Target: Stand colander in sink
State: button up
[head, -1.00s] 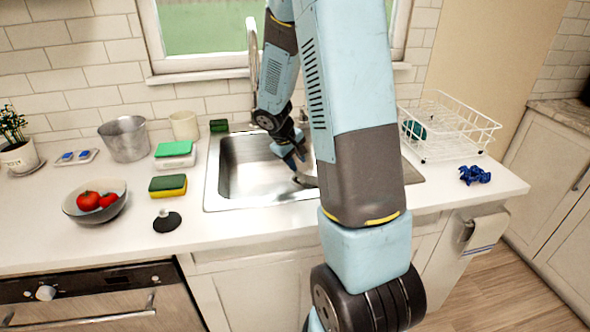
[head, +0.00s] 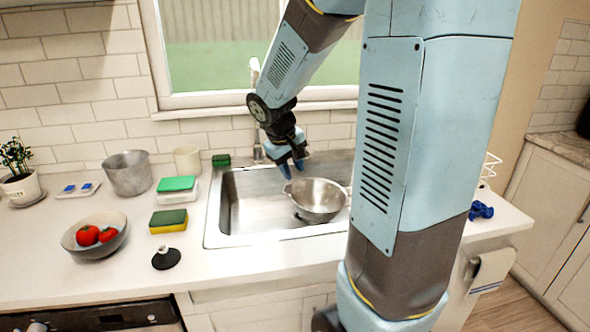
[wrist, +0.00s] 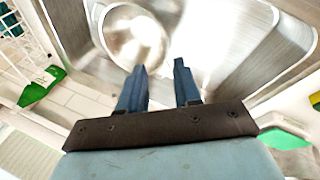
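The colander (head: 316,200) is a round metal bowl with side handles. It sits upright, open side up, in the right part of the steel sink (head: 232,208); my arm covers its right edge in the head view. The wrist view shows it as a bright round shape (wrist: 135,38) beyond my fingertips. My gripper (head: 292,171) is above the sink, just behind and above the colander's left rim. In the wrist view my gripper (wrist: 160,68) has its two blue fingers apart with nothing between them.
The tap (head: 257,110) stands behind the sink, close to my wrist. Left of the sink are sponges (head: 168,221), a black stopper (head: 166,258), a bowl (head: 97,250) of tomatoes and a metal pot (head: 128,172). A white rack (head: 489,170) is mostly hidden by my arm.

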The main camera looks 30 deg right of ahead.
jog(key=s+a+r+m+t+y, duration=0.1)
jog(key=s+a+r, duration=0.3)
jog(key=s, duration=0.5)
jog(key=s+a+r+t+y, duration=0.2)
jog(key=s+a+r, duration=0.3)
jog(key=s, duration=0.5)
jog(key=shift+r+m+y, duration=0.4)
jog(key=shift+r, duration=0.55)
jog(key=shift+s, duration=0.1)
jog(key=shift+s, duration=0.15)
